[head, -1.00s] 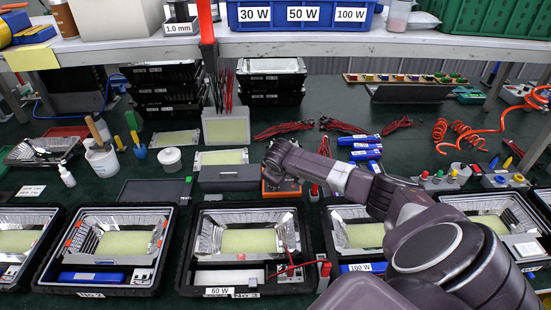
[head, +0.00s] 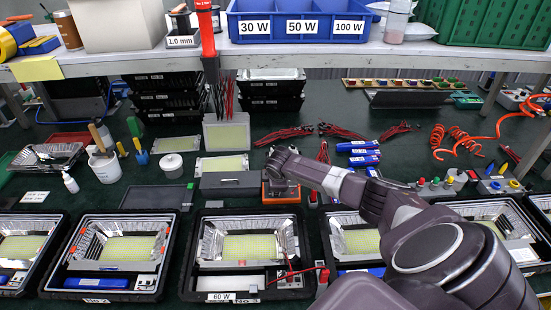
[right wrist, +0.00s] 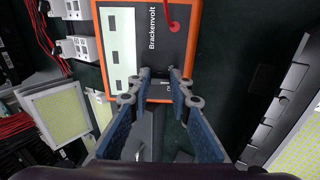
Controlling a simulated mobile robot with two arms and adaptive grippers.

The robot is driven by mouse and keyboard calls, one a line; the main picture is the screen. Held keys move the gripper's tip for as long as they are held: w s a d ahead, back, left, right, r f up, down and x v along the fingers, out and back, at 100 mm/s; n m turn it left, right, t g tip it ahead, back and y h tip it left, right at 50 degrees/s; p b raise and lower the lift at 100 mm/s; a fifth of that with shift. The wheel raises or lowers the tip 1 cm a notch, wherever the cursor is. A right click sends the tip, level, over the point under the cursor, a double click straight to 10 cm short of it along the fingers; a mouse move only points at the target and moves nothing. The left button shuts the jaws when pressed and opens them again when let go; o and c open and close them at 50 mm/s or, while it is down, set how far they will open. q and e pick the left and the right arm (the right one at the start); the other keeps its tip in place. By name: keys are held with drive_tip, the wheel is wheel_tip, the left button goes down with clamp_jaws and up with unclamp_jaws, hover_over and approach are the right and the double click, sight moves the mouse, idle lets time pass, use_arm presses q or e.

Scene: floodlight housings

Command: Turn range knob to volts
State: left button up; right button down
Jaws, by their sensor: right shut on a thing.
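The orange-edged meter marked Brackenvolt (right wrist: 150,45) fills the upper middle of the right wrist view, with a pale panel and a red lead plugged into its dark face. In the head view the meter (head: 281,192) stands on the bench, partly covered by my right arm. My right gripper (right wrist: 161,80) has its fingertips at the meter's face, shut on the range knob, which is mostly hidden between the fingers. In the head view this gripper (head: 278,172) points down over the meter. The knob's pointer and scale cannot be read. My left gripper is out of view.
Open floodlight housings (head: 188,272) line the front of the bench. A grey box (head: 228,183) stands just left of the meter, and blue cylinders (head: 362,158) lie to its right. A shelf (head: 300,47) with bins runs above. Red leads (head: 285,133) lie behind.

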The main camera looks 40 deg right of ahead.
idle(0.4)
drive_tip(key=c, duration=1.8)
unclamp_jaws()
drive_tip(key=shift+o, duration=0.2)
drive_tip(key=v, duration=1.2)
drive_tip(key=shift+a+r, duration=0.1)
